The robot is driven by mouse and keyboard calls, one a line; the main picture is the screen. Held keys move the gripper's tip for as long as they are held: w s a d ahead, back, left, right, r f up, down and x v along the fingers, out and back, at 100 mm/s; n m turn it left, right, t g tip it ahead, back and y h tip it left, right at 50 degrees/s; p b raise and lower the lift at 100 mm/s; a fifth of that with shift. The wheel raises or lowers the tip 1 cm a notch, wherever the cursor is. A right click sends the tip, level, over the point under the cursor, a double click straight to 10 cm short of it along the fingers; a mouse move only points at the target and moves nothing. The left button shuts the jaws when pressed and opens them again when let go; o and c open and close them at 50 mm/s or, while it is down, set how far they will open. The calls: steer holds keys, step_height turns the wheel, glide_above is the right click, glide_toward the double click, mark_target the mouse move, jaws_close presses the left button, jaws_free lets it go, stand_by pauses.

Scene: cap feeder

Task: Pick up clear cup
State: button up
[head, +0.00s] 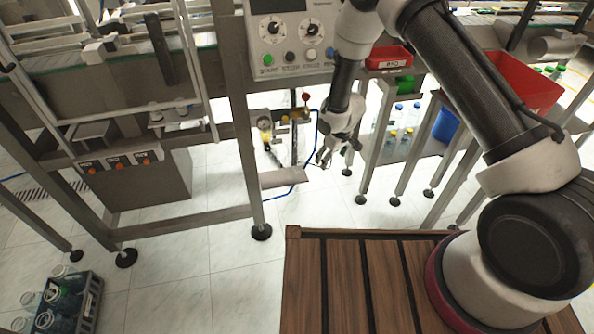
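No single clear cup can be picked out for certain. Several clear, glass-like containers (52,294) stand in a dark crate (92,303) on the floor at the lower left; at this size I cannot tell if they are cups, jars or bottles. My gripper (326,160) hangs pointing down in front of the machine frame, below the control panel, far from the crate. I see nothing held in it. Its fingers are too small to tell open from shut.
A control panel (291,38) with two dials is above my gripper. A small red tray (389,58) and a larger red bin (522,82) are to the right. Bottles (398,111) stand on a low shelf. Metal legs surround the gripper. The tiled floor (190,270) at lower middle is clear.

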mark_target(296, 166)
steer(key=w+a+f+y, duration=0.1)
steer(key=w+a+f, duration=0.1)
steer(key=a+f, duration=0.2)
steer(key=w+a+f+n+t+y, duration=0.1)
steer(key=w+a+f, duration=0.1)
steer(key=a+f, duration=0.2)
steer(key=w+a+f+t+y, duration=0.1)
steer(key=w+a+f, duration=0.1)
steer(key=a+f, duration=0.2)
steer(key=shift+w+a+f+y, duration=0.2)
steer(key=shift+w+f+y, duration=0.1)
steer(key=shift+f, duration=0.05)
steer(key=c, duration=0.9)
